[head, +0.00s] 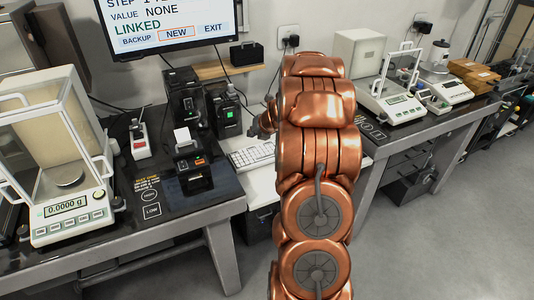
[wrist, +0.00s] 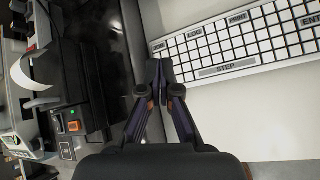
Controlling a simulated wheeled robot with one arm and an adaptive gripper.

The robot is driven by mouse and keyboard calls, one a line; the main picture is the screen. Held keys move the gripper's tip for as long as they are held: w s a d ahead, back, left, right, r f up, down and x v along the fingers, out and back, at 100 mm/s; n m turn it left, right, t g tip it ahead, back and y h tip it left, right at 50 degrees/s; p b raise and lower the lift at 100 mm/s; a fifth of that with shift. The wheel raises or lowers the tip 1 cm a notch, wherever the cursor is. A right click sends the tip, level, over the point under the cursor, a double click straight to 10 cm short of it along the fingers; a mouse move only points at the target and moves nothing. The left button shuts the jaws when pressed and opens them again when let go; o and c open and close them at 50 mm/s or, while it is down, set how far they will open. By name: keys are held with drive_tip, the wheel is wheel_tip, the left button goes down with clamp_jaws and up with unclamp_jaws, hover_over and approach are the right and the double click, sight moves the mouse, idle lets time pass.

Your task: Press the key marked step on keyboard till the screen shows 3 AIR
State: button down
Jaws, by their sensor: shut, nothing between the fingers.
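The white keyboard (head: 250,155) lies on the light desk, partly hidden by my copper arm in the head view. In the wrist view the keyboard (wrist: 240,42) fills the upper right. Its long grey key marked STEP (wrist: 228,68) is on the near row. My gripper (wrist: 160,72) is shut and empty, left of the keyboard and apart from the STEP key in the picture. Its height above the desk is unclear. The screen (head: 170,22) shows a cut-off STEP line, VALUE NONE, LINKED, and BACKUP, NEW, EXIT, with NEW highlighted.
A small black printer (head: 192,165) stands left of the keyboard. A balance with a glass shield (head: 70,212) reads 0.0000 g at the left. Another balance (head: 402,105) stands on the right table. The light desk below the keyboard is bare in the wrist view.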

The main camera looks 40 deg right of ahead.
drive_tip(key=s+d+f+m+h, duration=0.1)
drive_tip(key=d+m, duration=0.3)
drive_tip(key=d, duration=0.2)
drive_tip(key=shift+s+d+f, duration=0.15)
drive_tip(key=shift+s+f, duration=0.15)
drive_tip(key=shift+s, duration=0.05)
drive_tip(key=b, duration=0.8)
hover_over(268, 157)
wheel_tip(268, 157, down, 6)
drive_tip(key=shift+f, duration=0.25)
drive_tip(key=shift+f+b, duration=0.6)
drive_tip(key=shift+f, duration=0.55)
drive_tip(key=shift+f, duration=0.15)
drive_tip(key=shift+f, duration=0.25)
